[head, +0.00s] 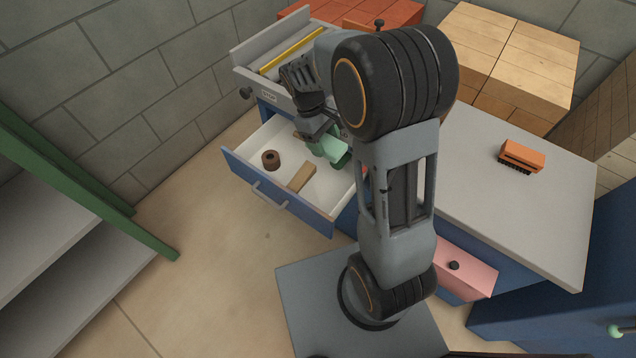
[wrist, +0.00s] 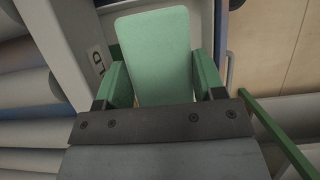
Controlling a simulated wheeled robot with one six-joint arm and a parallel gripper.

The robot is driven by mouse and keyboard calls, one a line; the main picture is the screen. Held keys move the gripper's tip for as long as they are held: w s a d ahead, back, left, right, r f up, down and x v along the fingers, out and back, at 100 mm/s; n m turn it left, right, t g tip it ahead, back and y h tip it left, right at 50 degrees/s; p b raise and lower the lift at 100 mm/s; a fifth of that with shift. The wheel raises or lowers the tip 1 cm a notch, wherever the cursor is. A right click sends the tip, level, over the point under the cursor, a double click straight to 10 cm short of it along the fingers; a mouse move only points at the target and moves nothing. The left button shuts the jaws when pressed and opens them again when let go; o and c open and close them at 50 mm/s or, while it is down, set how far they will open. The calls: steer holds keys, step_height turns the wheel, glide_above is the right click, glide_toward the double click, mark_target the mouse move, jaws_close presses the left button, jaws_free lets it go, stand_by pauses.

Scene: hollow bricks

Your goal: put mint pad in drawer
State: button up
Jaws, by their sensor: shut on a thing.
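The mint pad (wrist: 152,55) is a flat pale-green slab between the two green fingers of my gripper (wrist: 160,78) in the wrist view. In the head view, my gripper (head: 322,143) points down over the back right of an open blue-fronted drawer (head: 312,221). The mint pad (head: 335,157) shows at the fingers there, partly hidden by them and my arm. I cannot tell whether it touches the drawer floor. The white inside of the drawer holds a brown ring-like piece (head: 270,159) and a tan block (head: 302,177).
An orange brush (head: 522,156) lies on the grey counter (head: 480,175). A pink drawer front (head: 466,272) sits below it. A green-framed shelf (head: 90,190) stands left.

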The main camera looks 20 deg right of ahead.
step_height(320, 180, down, 24)
steer(key=b, duration=0.5)
steer(key=shift+d+f, duration=0.1)
steer(key=shift+f, duration=0.15)
steer(key=o, duration=0.9)
steer(key=p+v, duration=0.3)
steer(key=v, duration=0.9)
step_height(320, 180, up, 13)
steer(key=m+t+y, duration=0.2)
steer(key=m+t, duration=0.1)
steer(key=m, duration=0.1)
glide_above(326, 195)
steer(key=s+a, duration=0.1)
steer(key=a, duration=0.1)
steer(key=shift+f, duration=0.25)
steer(key=shift+s+d+r+m+t+y, duration=0.1)
steer(key=shift+s+r+m+t, duration=0.7)
steer(key=shift+s, duration=0.8)
steer(key=shift+s+d+r+m+t+y, duration=0.15)
steer(key=shift+s+r+m+t, duration=0.25)
steer(key=shift+s+r, duration=0.95)
steer(key=shift+s+d+r+m+t+y, duration=0.1)
steer(key=shift+s+r+m+t, duration=0.5)
steer(key=shift+s, duration=1.25)
